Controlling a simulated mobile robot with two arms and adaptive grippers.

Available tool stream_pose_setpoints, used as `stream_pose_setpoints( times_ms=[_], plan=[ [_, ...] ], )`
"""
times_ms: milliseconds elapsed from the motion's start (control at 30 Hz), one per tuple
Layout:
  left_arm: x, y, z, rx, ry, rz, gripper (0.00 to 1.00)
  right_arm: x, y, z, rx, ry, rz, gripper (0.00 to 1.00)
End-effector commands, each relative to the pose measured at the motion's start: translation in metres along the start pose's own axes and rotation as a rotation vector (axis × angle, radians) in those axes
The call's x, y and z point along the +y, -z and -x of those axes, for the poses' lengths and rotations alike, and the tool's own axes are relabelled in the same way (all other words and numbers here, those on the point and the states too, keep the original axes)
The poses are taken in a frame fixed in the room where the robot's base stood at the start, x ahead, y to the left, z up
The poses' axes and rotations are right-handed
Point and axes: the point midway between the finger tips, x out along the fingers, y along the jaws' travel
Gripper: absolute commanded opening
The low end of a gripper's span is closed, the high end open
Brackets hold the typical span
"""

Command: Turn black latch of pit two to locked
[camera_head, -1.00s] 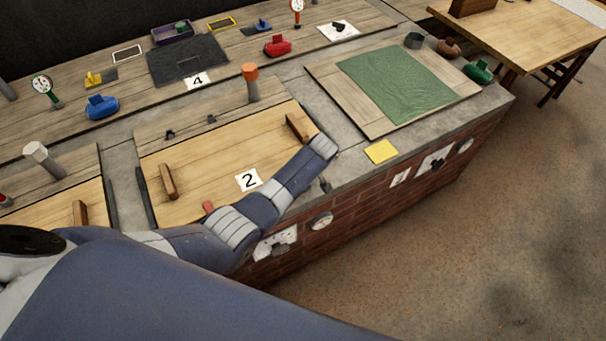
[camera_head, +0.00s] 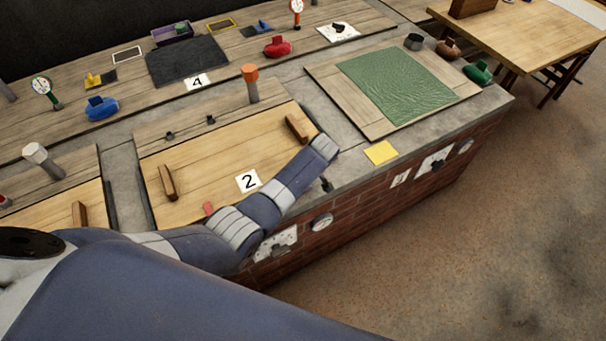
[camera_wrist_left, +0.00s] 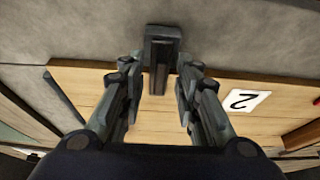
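The wooden lid of pit two (camera_head: 205,165) is shut flat in the stone counter and bears a white card with a 2 (camera_head: 248,181). The card also shows in the left wrist view (camera_wrist_left: 242,101). The black latch (camera_wrist_left: 161,48) is at the lid's edge, where wood meets concrete, in the left wrist view. My left gripper (camera_wrist_left: 160,82) is open, its two fingers apart on either side of the latch's near end; I cannot tell whether they touch it. In the head view my left arm crosses the lid's front edge and hides the latch. My right gripper is not in view.
Two wooden handles, left (camera_head: 168,183) and right (camera_head: 297,127), stand on the lid. A small red piece (camera_head: 208,208) is at its front edge. An orange-topped post (camera_head: 250,83) rises behind. A yellow square (camera_head: 381,152) and a green cloth (camera_head: 400,85) lie to the right.

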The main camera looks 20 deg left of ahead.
Motion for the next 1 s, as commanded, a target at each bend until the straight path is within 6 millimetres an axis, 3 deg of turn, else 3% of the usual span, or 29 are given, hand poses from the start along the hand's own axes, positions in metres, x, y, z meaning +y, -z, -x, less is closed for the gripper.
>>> stream_pose_setpoints(
  times_ms=[267,800,1000],
  plan=[
    [0.001,0.000,0.012,0.001,-0.003,-0.001,0.30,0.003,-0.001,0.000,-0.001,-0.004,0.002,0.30],
    [0.001,0.000,0.101,0.000,-0.003,0.000,0.30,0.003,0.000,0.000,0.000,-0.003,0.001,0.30],
    [0.000,0.000,0.118,0.000,0.000,0.000,0.30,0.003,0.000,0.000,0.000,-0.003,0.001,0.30]
  ],
)
